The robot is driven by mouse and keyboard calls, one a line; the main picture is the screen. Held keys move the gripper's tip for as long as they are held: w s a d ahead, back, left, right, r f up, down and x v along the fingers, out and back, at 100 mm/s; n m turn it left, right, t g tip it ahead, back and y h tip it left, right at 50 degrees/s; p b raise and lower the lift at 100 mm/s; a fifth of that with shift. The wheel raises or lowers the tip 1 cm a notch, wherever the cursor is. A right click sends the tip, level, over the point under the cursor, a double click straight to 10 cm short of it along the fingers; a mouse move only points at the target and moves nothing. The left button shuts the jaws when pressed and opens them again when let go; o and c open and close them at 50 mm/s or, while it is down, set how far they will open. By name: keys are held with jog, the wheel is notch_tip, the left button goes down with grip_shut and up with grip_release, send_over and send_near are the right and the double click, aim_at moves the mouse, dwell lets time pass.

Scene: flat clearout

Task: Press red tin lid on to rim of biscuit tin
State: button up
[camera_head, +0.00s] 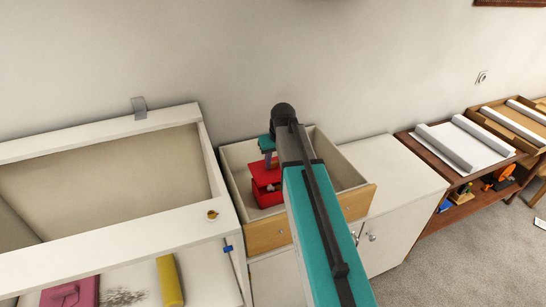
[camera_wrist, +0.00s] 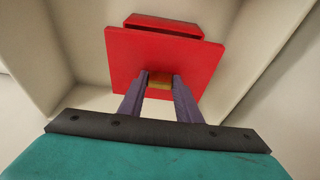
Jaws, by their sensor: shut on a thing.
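The red tin lid (camera_wrist: 165,60) is a flat red square in the wrist view. My gripper (camera_wrist: 160,85) is shut on a small yellow-brown piece at its near edge, between the two purple fingers. Another red body, seemingly the biscuit tin (camera_wrist: 163,24), shows beyond the lid's far edge, mostly hidden by it. In the head view the red tin (camera_head: 267,196) stands in an open drawer-like box, with red lid parts above it and my gripper (camera_head: 270,162) over them. I cannot tell whether lid and rim touch.
The open box (camera_head: 355,200) has pale walls and a wooden front close around the tin. A white-framed unit (camera_head: 105,243) stands left, with a yellow roll (camera_head: 170,281) below. A white cabinet top (camera_head: 395,170) to the right is clear. A brown shelf (camera_head: 410,143) stands farther right.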

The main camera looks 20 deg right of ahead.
aim_at(275, 169)
jog(key=shift+w+d+f, duration=0.1)
jog(key=shift+w, duration=0.05)
jog(key=shift+f, duration=0.15)
dwell(0.4)
jog(key=shift+f+b, duration=1.3)
jog(key=shift+f, duration=1)
jog(key=shift+f+b, duration=0.5)
jog(key=shift+f, duration=0.6)
dwell(0.7)
jog(key=o, duration=1.2)
jog(key=shift+c, duration=0.2)
jog(key=shift+s+b+v, duration=0.2)
jog(key=shift+b+v, duration=1.6)
jog(key=shift+v, duration=5.15)
